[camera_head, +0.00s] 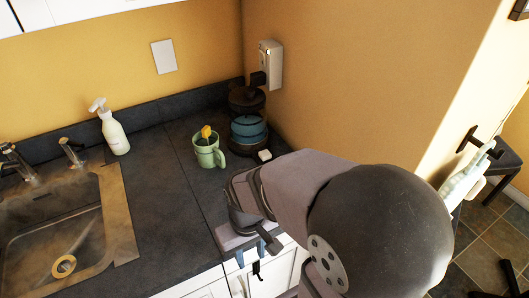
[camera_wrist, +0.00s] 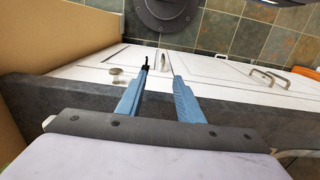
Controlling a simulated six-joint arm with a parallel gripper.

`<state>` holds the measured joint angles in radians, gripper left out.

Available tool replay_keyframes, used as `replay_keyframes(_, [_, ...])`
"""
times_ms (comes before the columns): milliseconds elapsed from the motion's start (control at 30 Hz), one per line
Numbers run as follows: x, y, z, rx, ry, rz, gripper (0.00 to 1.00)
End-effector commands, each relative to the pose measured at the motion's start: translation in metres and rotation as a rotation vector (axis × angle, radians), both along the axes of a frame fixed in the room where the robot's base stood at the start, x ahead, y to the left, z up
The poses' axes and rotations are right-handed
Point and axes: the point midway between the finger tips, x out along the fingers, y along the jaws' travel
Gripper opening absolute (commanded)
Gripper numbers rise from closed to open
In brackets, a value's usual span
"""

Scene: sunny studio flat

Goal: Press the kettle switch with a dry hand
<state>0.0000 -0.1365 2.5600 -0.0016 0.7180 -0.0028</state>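The kettle (camera_head: 248,130), dark brown with a blue band, stands upright in the back corner of the dark worktop. I cannot make out its switch clearly. A small white piece (camera_head: 264,155) lies on the worktop just in front of it. My gripper (camera_head: 251,253) is over the worktop's front edge, in front of the kettle and apart from it. Its two blue fingers also show in the wrist view (camera_wrist: 162,70), spread apart with nothing seen between them. Whether the gripper is wet or dry cannot be told. The kettle is not visible in the wrist view.
A green mug (camera_head: 207,153) with a yellow item in it stands left of the kettle. A soap bottle (camera_head: 114,132) and a sink (camera_head: 70,235) are further left. A white box (camera_head: 271,66) is on the wall above. White cabinet fronts (camera_wrist: 225,68) lie below the fingers.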

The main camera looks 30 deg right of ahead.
Motion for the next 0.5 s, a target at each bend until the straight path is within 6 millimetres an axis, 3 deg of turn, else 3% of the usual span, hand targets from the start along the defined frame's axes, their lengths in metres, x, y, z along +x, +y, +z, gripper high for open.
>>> replay_keyframes(333, [0.0, 0.0, 0.0, 0.0, 0.0, 0.0, 0.33])
replay_keyframes(367, [0.0, 0.0, 0.0, 0.0, 0.0, 0.0, 0.31])
replay_keyframes(500, [0.0031, -0.0007, 0.0022, 0.002, -0.004, -0.006, 0.0])
